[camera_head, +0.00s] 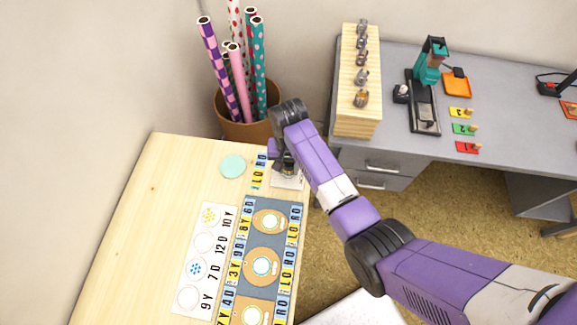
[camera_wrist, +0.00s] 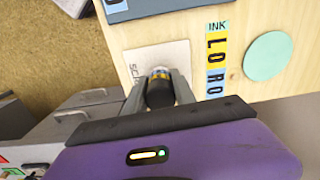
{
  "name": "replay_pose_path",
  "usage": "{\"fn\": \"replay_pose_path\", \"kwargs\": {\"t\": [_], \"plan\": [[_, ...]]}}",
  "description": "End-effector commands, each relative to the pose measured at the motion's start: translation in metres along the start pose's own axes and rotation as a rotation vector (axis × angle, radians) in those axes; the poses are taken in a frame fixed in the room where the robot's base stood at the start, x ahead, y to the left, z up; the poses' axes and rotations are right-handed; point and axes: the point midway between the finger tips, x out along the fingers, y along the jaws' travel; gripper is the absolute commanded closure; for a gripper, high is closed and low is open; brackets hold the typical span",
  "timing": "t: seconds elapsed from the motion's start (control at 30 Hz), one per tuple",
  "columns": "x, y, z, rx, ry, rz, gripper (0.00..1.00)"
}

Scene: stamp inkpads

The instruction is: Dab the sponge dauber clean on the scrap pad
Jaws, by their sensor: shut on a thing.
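In the head view my gripper (camera_head: 285,168) is above the scrap pad (camera_head: 289,183) and mostly hides the dauber. The sponge tip is hidden.
A pale green disc (camera_head: 233,167) and INK label strip (camera_wrist: 216,60) lie beside the pad. A blue-grey mat (camera_head: 242,220) with round tan pads and a white dotted card (camera_head: 207,256) are nearer. A pot (camera_head: 232,122) of rolls and a grey desk (camera_head: 400,150) stand behind.

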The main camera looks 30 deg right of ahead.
Motion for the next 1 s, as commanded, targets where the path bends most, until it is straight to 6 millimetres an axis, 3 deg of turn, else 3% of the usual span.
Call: {"fn": "replay_pose_path", "kwargs": {"t": [0.57,1.0], "plan": [[-0.007,0.0,-0.001,0.0,0.001,-0.001,0.98],[-0.036,-0.001,-0.001,0.0,0.002,-0.001,0.98]]}}
